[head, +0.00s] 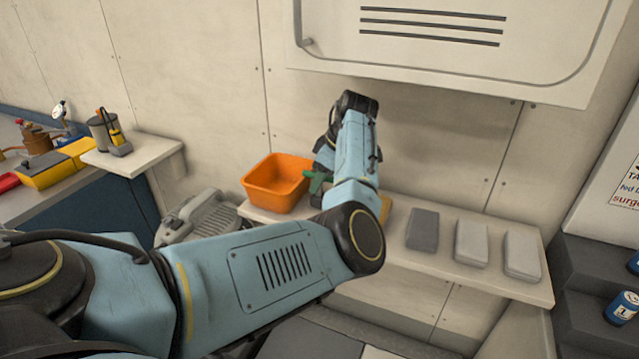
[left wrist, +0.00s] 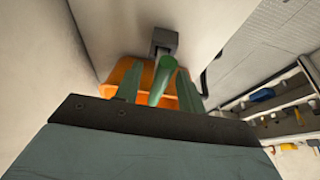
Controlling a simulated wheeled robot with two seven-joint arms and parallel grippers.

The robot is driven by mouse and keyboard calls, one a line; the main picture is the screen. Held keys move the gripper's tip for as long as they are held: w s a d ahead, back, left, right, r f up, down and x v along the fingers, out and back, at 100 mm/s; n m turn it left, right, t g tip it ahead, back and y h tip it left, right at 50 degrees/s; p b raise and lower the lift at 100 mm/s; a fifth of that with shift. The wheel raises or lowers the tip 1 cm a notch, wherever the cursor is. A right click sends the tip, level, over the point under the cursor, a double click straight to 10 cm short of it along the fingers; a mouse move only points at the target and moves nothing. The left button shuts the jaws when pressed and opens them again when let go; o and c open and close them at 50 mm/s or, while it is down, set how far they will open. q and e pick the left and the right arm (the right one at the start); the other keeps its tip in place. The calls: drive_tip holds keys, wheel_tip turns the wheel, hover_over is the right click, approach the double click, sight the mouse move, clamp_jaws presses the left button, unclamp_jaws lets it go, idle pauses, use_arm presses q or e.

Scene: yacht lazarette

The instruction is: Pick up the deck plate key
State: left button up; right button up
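A green bar-like piece, which looks like the deck plate key (left wrist: 158,85), lies between my left gripper's two green fingers in the left wrist view. My left gripper (left wrist: 160,84) is open, with orange showing in the gap between the left finger and the bar. I cannot tell whether the right finger touches it. In the head view my left arm reaches over the shelf, and its wrist hides most of the gripper. Some green (head: 316,182) shows there beside the orange bin; I cannot tell whether it is key or finger. My right gripper is not in view.
An orange bin (head: 274,178) stands on the shelf (head: 400,258), left of my wrist. A dark grey block (head: 423,229) and two lighter blocks (head: 470,243) (head: 521,254) lie to the right. A white wall locker (head: 440,45) overhangs the shelf.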

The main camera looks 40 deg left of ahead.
use_arm(q)
clamp_jaws()
drive_tip(key=shift+r, duration=0.1)
idle(0.3)
